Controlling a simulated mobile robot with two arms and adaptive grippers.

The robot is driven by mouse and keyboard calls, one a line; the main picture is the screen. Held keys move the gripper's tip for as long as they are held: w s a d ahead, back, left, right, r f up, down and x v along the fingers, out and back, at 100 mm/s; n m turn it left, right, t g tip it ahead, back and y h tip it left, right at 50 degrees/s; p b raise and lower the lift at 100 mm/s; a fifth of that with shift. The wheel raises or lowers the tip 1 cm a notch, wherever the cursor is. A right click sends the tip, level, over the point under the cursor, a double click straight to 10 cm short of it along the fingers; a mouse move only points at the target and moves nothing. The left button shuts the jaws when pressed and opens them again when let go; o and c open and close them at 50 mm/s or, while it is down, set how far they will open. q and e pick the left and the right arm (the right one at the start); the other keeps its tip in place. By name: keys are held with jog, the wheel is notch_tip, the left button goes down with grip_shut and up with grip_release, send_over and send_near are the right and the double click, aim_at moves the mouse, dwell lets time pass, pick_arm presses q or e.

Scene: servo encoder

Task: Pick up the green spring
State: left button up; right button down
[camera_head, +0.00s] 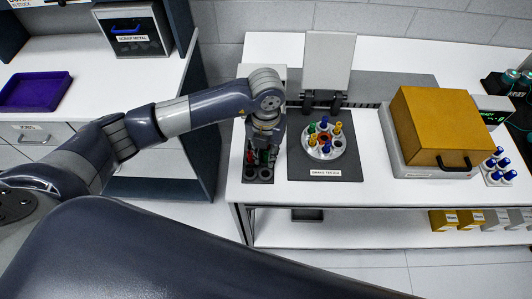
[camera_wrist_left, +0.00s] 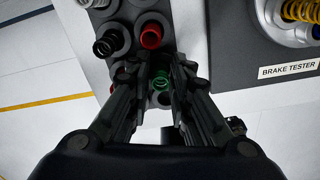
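The green spring (camera_wrist_left: 162,80) sits in a dark rack (camera_wrist_left: 115,45) and shows between the fingers of my left gripper (camera_wrist_left: 158,72) in the left wrist view. The two fingers are apart, one on each side of it. I cannot tell whether they touch it or how deep they reach. A red spring (camera_wrist_left: 151,36) and a black spring (camera_wrist_left: 105,46) stand in the same rack, just beyond the fingertips. In the head view my left gripper (camera_head: 264,140) points down over the rack (camera_head: 258,173) and hides part of it. My right gripper is not in view.
Right of the rack is the brake tester (camera_head: 325,172) with a round plate holding several coloured pieces. Further right stand a yellow box-shaped machine (camera_head: 436,122) and a holder with blue-topped pieces (camera_head: 498,165). A purple tray (camera_head: 35,92) lies on the left bench.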

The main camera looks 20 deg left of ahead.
pick_arm(q)
jog(key=shift+f, duration=0.2)
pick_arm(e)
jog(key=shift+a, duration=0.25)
pick_arm(q)
grip_shut()
